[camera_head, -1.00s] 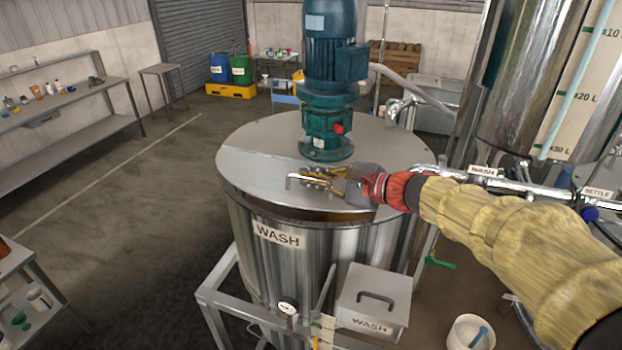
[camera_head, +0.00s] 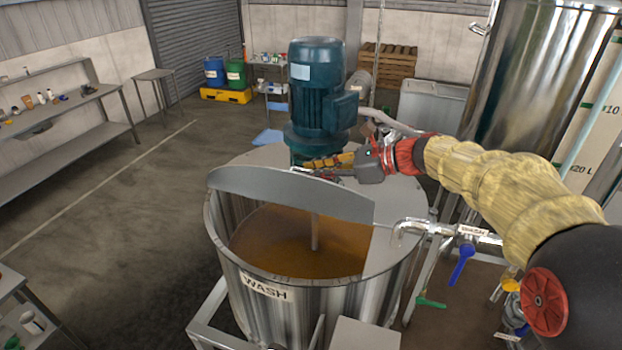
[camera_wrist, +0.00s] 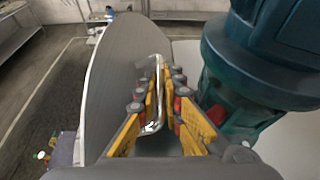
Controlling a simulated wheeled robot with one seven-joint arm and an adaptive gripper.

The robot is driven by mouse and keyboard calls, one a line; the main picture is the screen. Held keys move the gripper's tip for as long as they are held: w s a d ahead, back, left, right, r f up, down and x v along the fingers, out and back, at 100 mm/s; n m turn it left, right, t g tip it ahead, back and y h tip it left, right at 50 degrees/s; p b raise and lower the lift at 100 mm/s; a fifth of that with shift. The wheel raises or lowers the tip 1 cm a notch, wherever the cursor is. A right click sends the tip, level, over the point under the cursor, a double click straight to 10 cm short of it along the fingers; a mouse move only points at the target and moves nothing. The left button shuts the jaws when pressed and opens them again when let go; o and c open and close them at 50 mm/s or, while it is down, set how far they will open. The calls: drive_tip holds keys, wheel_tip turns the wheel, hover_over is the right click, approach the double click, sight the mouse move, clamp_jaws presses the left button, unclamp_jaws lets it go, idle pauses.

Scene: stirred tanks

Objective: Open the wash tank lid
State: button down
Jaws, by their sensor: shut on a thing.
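The wash tank (camera_head: 280,330) is a round steel vessel labelled WASH. The hinged front part of its lid (camera_head: 290,196) is tilted up steeply, and brown liquid (camera_head: 290,255) and a stirrer shaft show in the opening below it. My gripper (camera_head: 318,164) is behind the raised lid, near the motor. In the wrist view my gripper (camera_wrist: 160,95) has its yellow fingers shut on the lid's bent metal handle (camera_wrist: 156,100). The raised lid (camera_wrist: 118,75) also shows there, to the left of the fingers. The lower part of the handle is partly hidden by the fingers.
The teal stirrer motor (camera_head: 318,95) stands on the fixed lid part, close beside my gripper. A pipe with a blue-handled valve (camera_head: 466,250) runs right of the tank. A tall steel tank (camera_head: 535,85) stands at the back right. The floor at left is open.

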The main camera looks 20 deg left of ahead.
drive_tip(key=shift+w+d+r+m+g, duration=0.15)
drive_tip(key=shift+w+m, duration=0.1)
drive_tip(key=shift+w, duration=0.3)
drive_tip(key=shift+w+a+r+m+g, duration=0.1)
drive_tip(key=shift+w+m, duration=0.1)
drive_tip(key=shift+w, duration=0.35)
drive_tip(key=shift+w+d+r+m+g, duration=0.15)
drive_tip(key=shift+w+m, duration=0.1)
drive_tip(key=shift+w, duration=0.3)
drive_tip(key=shift+a+f, duration=0.1)
drive_tip(key=shift+f, duration=0.05)
drive_tip(key=c, duration=1.9)
unclamp_jaws()
wheel_tip(320, 180, up, 10)
drive_tip(key=shift+f, duration=0.1)
